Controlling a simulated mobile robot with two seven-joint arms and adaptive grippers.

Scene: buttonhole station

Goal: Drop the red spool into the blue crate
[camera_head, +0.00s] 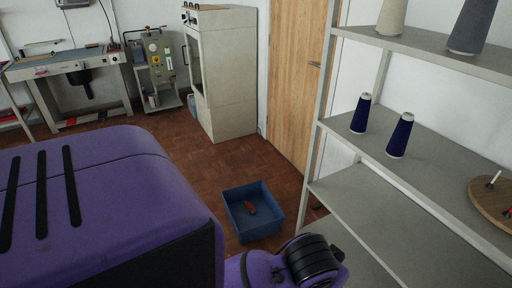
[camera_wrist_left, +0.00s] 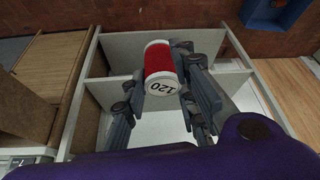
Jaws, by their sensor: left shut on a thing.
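The red spool (camera_wrist_left: 158,58), with a white end marked "120", is between the fingers of my left gripper (camera_wrist_left: 163,82) in the left wrist view. The gripper is shut on it. The crate also shows at the top right of the left wrist view (camera_wrist_left: 262,24), apart from the spool. Neither the spool nor the left gripper's fingers show in the head view. My right gripper is in neither view.
A grey shelf unit (camera_head: 430,165) on the right holds blue thread cones (camera_head: 401,136) and a round wooden board (camera_head: 494,197) with pegs. A pale cabinet (camera_head: 228,85), a workbench (camera_head: 70,67) and a wooden door (camera_head: 297,80) stand behind. Floor behind the crate is clear.

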